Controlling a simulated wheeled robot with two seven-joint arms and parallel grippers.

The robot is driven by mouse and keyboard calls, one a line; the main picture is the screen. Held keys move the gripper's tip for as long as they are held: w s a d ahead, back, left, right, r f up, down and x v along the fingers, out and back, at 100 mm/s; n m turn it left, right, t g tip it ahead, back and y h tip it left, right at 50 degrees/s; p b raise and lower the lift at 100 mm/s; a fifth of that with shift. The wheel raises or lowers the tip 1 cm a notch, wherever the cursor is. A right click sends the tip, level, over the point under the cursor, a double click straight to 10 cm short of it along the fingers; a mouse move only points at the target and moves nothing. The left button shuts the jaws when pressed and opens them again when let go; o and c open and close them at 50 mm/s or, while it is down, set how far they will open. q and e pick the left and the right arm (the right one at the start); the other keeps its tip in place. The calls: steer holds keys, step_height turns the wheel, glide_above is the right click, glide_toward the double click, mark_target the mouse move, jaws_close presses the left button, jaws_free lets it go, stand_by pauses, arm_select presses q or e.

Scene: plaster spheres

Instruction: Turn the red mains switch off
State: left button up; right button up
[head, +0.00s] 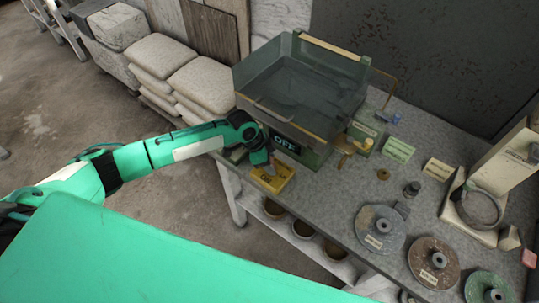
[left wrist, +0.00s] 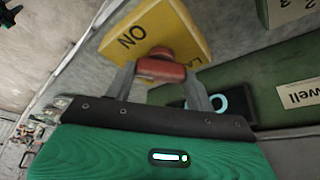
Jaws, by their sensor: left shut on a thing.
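A yellow switch plate (head: 273,180) is at the bench's front edge, below the green machine (head: 317,158). In the left wrist view the yellow plate (left wrist: 178,22) reads ON at one end; the lettering at its other end is mostly cut off. The red switch (left wrist: 160,70) stands out from the plate. My left gripper (left wrist: 163,75) has its two fingers on either side of the red switch and is shut on it. In the head view my left gripper (head: 264,160) largely hides the switch. A dark display (head: 285,143) on the machine reads OFF. My right gripper is not in view.
The machine's grey open basin (head: 300,85) rises just behind the gripper. Several labelled discs, such as the grey one (head: 380,232), lie to the right on the bench. Pots stand on a shelf below. Sacks (head: 205,82) are stacked at the back left.

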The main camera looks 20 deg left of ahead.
arm_select(q)
steer(key=n+p, duration=0.2)
steer(key=n+t+y+p, duration=0.1)
steer(key=n+p, duration=0.2)
steer(key=shift+s+d+r+n+t, duration=0.15)
steer(key=shift+s+r+n+t, duration=0.05)
steer(key=shift+n+t, duration=0.1)
steer(key=shift+f+n+y+p, duration=0.1)
steer(key=shift+n+y+p, duration=0.4)
steer(key=shift+n+p, duration=0.5)
steer(key=shift+n+t+y+p, duration=0.35)
steer(key=shift+n+t, duration=0.15)
steer(key=shift+n, duration=0.5)
steer(key=shift+f, duration=0.1)
steer(key=o, duration=1)
steer(key=shift+b+v, duration=1.95)
steer(key=shift+v, duration=4.95)
